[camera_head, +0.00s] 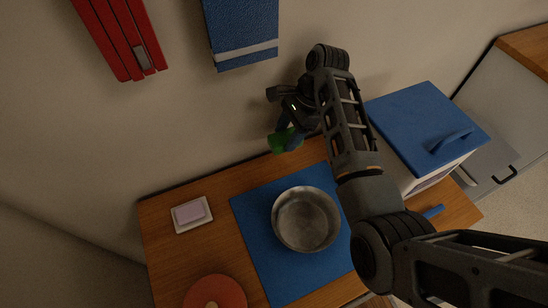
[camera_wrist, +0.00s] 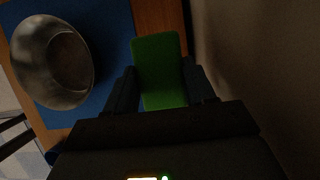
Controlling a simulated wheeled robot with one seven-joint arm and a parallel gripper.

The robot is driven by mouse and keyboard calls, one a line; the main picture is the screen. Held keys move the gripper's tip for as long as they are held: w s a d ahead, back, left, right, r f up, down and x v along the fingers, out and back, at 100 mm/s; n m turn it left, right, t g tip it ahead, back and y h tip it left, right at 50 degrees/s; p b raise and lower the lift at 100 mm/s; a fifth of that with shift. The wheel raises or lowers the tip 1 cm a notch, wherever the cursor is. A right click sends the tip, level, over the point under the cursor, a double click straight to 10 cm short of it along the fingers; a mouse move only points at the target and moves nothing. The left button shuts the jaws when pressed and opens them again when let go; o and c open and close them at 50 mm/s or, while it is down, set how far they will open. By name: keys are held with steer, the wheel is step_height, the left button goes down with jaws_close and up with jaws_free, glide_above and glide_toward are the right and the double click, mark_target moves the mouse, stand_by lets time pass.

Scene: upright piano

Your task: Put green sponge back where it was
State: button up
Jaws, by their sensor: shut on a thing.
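The green sponge (camera_head: 287,140) is held by my gripper (camera_head: 284,127) near the wall, above the back edge of the wooden top. In the wrist view the green sponge (camera_wrist: 160,65) sits between the two dark fingers of my gripper (camera_wrist: 160,88), with its far end sticking out past them. The fingers are shut on it. A metal bowl (camera_head: 306,219) stands on a blue mat (camera_head: 262,258) in front of the sponge. The bowl also shows at the left of the wrist view (camera_wrist: 52,60). I cannot tell the exact gap between the sponge and the surface.
A white box with a blue lid (camera_head: 425,122) stands right of my arm. A pale soap bar on a white dish (camera_head: 190,214) and a reddish disc (camera_head: 215,293) lie at left. Red (camera_head: 120,38) and blue (camera_head: 241,30) objects are on the wall. The wooden top (camera_head: 165,250) has bare room left of the mat.

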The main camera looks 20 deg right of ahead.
step_height(320, 180, down, 9)
steer(key=shift+s+f, duration=0.15)
stand_by(0.4)
steer(key=shift+f+b, duration=0.15)
steer(key=shift+b, duration=0.2)
steer(key=o, duration=1)
steer(key=v, duration=1.2)
steer(key=shift+p, duration=0.35)
